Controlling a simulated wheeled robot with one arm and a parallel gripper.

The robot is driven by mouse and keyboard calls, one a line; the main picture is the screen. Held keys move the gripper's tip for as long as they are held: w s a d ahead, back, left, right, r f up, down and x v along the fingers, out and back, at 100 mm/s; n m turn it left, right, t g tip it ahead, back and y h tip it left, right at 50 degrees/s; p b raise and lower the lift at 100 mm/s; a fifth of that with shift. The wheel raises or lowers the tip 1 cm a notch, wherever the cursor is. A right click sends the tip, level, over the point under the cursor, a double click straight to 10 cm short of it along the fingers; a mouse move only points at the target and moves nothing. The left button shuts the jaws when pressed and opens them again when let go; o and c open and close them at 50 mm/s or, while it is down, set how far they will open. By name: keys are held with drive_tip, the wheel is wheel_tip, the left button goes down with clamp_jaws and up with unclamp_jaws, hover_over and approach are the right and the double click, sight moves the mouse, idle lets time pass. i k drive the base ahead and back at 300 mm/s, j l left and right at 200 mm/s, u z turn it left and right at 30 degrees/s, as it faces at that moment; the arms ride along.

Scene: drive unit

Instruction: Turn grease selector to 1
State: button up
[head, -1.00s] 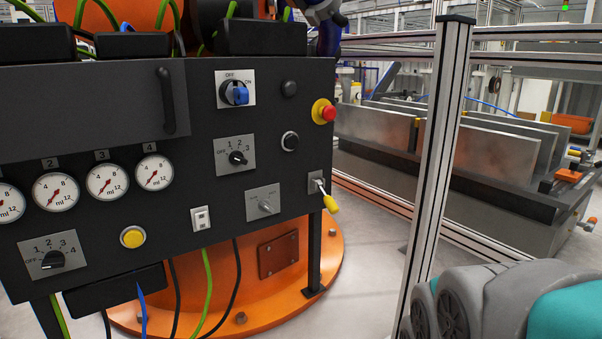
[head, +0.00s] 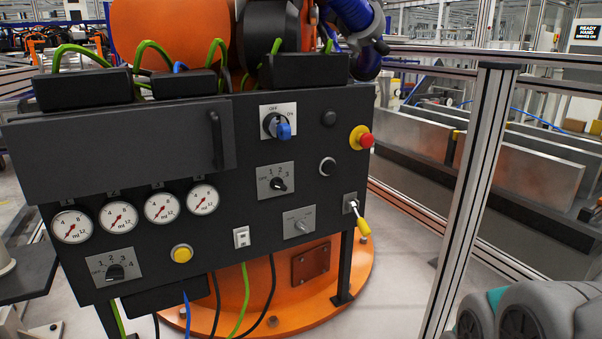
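The dark control panel (head: 130,240) faces me. At its lower left, under the gauges, is a selector plate (head: 135,258) marked OFF, 1, 2, 3, 4 with a black knob (head: 115,272). A second plate (head: 265,176) marked OFF, 1, 2, 3 sits right of centre with its own black knob (head: 279,185). No readable label tells which is the grease selector. The exact setting of each knob is too small to tell. My gripper is not in view; only grey and teal parts of my arm show at the lower right.
Several round ml gauges (head: 118,217) sit above the lower left selector. A metal fence post (head: 465,200) stands to the right.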

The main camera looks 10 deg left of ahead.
sight(115, 272)
drive_tip(key=u, duration=1.75)
